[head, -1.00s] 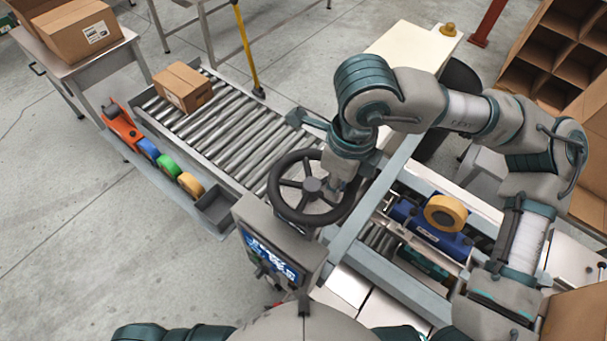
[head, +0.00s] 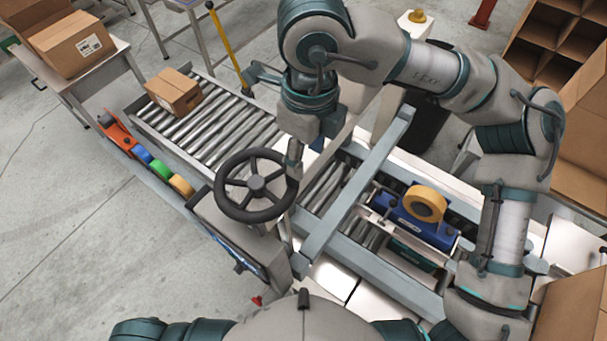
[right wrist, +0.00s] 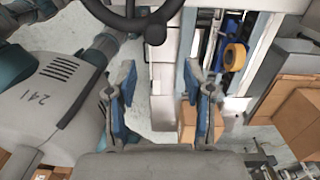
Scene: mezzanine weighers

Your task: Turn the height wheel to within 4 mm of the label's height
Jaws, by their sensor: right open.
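The dark height wheel (head: 256,186), with several spokes and a hub, is mounted on the grey console (head: 225,225) in the middle of the head view. Part of its rim (right wrist: 130,22) crosses the top of the right wrist view. My right gripper (head: 294,168) is at the right side of the rim in the head view. In the right wrist view its two blue-padded fingers (right wrist: 160,75) are apart, with no rim between them. Whether a finger touches the rim cannot be told. A carton (head: 174,91) with a pale label lies on the rollers. My left gripper is out of view.
A roller conveyor (head: 225,126) runs behind the wheel. A grey crossbar (head: 355,185) stands right of it, near a blue unit with a yellow tape roll (head: 424,204). Coloured rolls (head: 160,169) line the conveyor's left side. Larger cartons (head: 75,45) are at upper left.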

